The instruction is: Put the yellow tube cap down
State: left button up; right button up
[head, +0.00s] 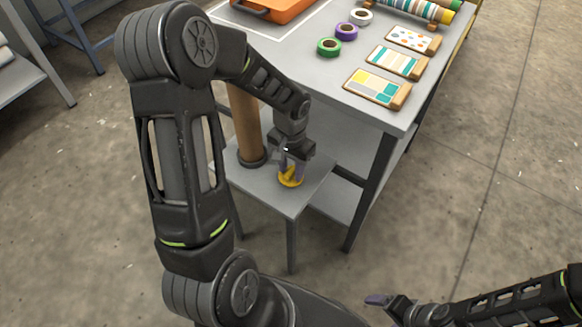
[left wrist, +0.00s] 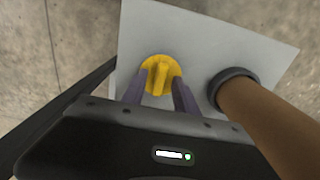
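The yellow tube cap (head: 290,177) is a round disc with a raised grip bar. It appears to lie flat on the small grey side stand (head: 262,186). My left gripper (head: 292,168) is right over it, pointing down. In the left wrist view the cap (left wrist: 160,72) shows between the two finger ends (left wrist: 159,88), with gaps between the fingers and its grip bar, so the gripper looks open. My right gripper (head: 382,304) is low at the bottom right, far from the cap; its finger opening is unclear.
A brown tube (head: 245,118) with a dark end ring (head: 252,160) stands upright on the stand, close to my left gripper. The grey table (head: 330,85) behind holds sample boards (head: 376,87), tape rolls (head: 329,47), patterned rolls (head: 415,10) and an orange case (head: 275,8).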

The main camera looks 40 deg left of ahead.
aim_at(291, 171)
pick_arm(q)
notch_tip(291, 171, up, 12)
jog(key=p, duration=0.1)
jog(key=shift+p, duration=0.4)
dwell(0.6)
jog(key=s+d+f+h, duration=0.2)
jog(key=d+f+h, duration=0.1)
jog(key=d+f, duration=1)
jog(key=s+d+f+n+h, duration=0.1)
jog(key=s+d+f, duration=1)
jog(key=s+f, duration=0.1)
jog(key=shift+s+d+n+t, duration=0.2)
jog(key=shift+d+n+t, duration=0.1)
jog(key=shift+d+t, duration=0.1)
